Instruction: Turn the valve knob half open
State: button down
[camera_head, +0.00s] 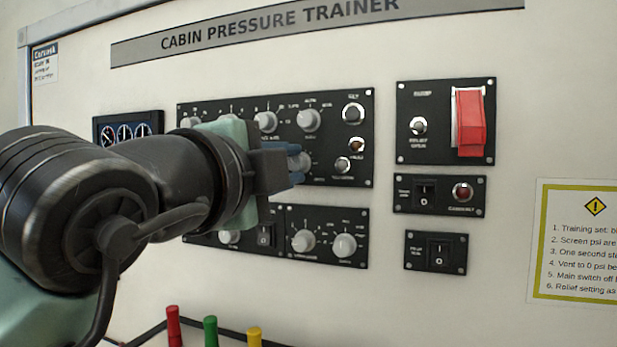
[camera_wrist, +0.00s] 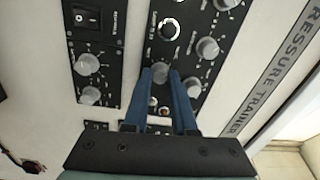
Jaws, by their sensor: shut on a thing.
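A small grey knob (camera_head: 306,161) sits in the lower right of the upper wide black panel (camera_head: 338,110). My gripper (camera_head: 298,164) is at this panel with its blue fingers shut on that knob. In the wrist view the two blue fingers of my gripper (camera_wrist: 166,72) close on the sides of the knob (camera_wrist: 163,66). The knob's markings are partly covered and too small to read, so I cannot tell its setting or whether it is labelled as the valve. My arm hides the left part of the panel.
Other grey knobs (camera_head: 310,120) are close above. A toggle and small buttons (camera_head: 342,165) sit just right. A red guarded switch (camera_head: 470,120) is on the right panel. A lower panel (camera_head: 345,222) holds more knobs. Red, green and yellow handles (camera_head: 211,331) stand below.

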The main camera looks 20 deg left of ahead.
jog(key=m+b, duration=0.1)
jog(key=m, duration=0.3)
jog(key=shift+m, duration=0.4)
jog(key=shift+m+b, duration=0.35)
jog(key=shift+m, duration=1.35)
jog(key=c, duration=0.7)
grip_release()
